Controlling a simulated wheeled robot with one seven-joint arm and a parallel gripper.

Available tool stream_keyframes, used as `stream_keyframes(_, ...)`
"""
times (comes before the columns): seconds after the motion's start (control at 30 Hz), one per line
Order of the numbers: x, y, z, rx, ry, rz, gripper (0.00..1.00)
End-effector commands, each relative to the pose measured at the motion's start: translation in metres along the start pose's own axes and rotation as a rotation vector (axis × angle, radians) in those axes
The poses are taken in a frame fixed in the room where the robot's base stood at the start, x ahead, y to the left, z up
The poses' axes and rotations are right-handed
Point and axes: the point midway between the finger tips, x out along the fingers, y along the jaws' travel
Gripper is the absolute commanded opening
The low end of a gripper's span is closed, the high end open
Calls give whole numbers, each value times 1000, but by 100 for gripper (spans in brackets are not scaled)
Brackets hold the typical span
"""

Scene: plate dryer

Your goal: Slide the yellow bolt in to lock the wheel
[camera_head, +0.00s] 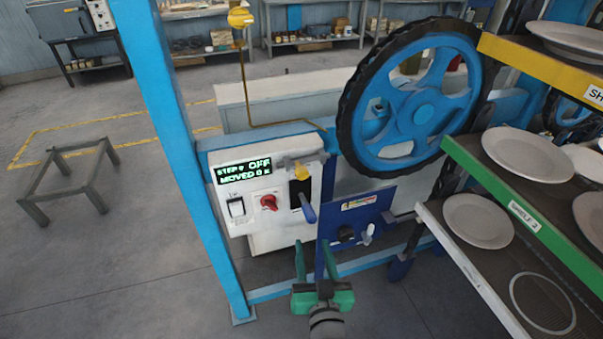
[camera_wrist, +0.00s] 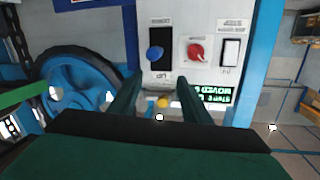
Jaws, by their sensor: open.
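The yellow bolt knob (camera_head: 302,171) sits at the top right of the white control panel, by a grey metal bar, close to the wheel's lower left. In the wrist view, which is upside down, the yellow knob (camera_wrist: 162,102) shows between my fingers, beyond them. The wheel (camera_head: 424,113) is blue with a black ribbed rim; it also shows at left in the wrist view (camera_wrist: 62,98). How far the bolt is in cannot be told. My gripper (camera_head: 315,250) is open and empty, in front of and below the panel, apart from the knob.
A dark blue box (camera_head: 352,225) stands right of the lever. Plate shelves (camera_head: 520,235) fill the right; a blue post (camera_head: 180,150) stands left.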

Motion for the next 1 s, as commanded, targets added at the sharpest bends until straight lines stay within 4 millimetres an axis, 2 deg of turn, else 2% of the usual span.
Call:
stream_keyframes(0.03,11,2,-21,-18,20,-22,44)
stream_keyframes(0.2,35,-1,-72,-82,44,-108,44)
stream_keyframes(0.4,46,-4,-109,-146,58,-173,44)
stream_keyframes(0.67,59,-15,-120,-170,59,-210,44)
stream_keyframes(1.0,113,-20,-122,-168,59,-199,44)
